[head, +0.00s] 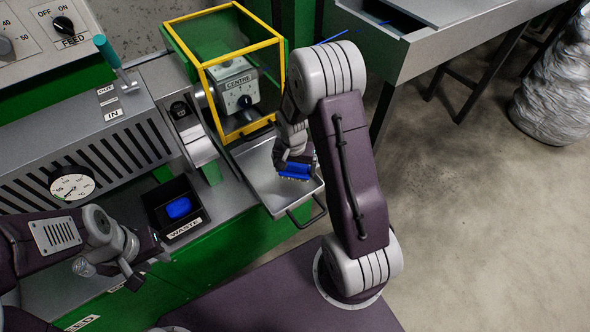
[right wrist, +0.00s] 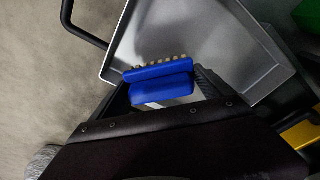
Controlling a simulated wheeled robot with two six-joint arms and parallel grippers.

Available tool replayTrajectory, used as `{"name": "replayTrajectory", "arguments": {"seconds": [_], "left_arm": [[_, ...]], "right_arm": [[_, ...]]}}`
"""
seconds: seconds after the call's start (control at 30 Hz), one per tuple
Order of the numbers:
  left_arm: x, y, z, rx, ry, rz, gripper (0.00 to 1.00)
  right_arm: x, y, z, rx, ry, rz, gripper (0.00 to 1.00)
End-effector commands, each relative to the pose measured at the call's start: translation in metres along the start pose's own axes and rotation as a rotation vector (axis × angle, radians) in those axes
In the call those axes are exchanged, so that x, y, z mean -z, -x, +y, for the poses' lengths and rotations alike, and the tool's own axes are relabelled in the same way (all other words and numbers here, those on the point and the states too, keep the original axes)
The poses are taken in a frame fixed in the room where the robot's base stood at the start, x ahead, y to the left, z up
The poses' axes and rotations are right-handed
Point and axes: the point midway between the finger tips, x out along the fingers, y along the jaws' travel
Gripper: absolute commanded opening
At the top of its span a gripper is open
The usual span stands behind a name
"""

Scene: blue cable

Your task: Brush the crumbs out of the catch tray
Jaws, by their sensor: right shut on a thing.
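My right gripper (head: 294,164) is shut on a blue brush (head: 294,172) and holds it at the right part of the grey metal catch tray (head: 258,172). In the right wrist view the brush (right wrist: 158,82) shows its pale bristles along its upper edge, against the tray (right wrist: 190,38). I cannot tell whether the bristles touch the tray floor. I make out no crumbs in either view. My left gripper (head: 140,268) is at the lower left, apart from the tray; its fingers are too unclear to tell whether they are open.
A black waste bin (head: 157,190) with a blue thing (head: 178,208) inside stands left of the tray. A yellow-framed guard (head: 243,50) around a machine part is behind the tray. The tray's dark handle (head: 308,219) sticks out in front. A grey bench (head: 440,50) stands at the upper right.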

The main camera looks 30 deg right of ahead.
Motion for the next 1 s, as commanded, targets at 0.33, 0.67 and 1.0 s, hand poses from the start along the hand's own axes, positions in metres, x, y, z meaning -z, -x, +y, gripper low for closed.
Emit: {"name": "replayTrajectory", "arguments": {"seconds": [0.33, 0.67, 1.0], "left_arm": [[0.004, 0.035, 0.001, 0.000, 0.000, 0.000, 0.34], [0.004, 0.043, 0.001, 0.000, 0.000, 0.000, 0.34], [0.004, 0.043, 0.001, 0.000, 0.000, 0.000, 0.34]], "right_arm": [[0.010, 0.036, -0.001, 0.001, 0.003, 0.001, 0.53], [0.014, 0.045, -0.001, 0.001, 0.005, 0.001, 0.53], [0.014, 0.044, -0.001, 0.001, 0.005, 0.001, 0.53]]}}
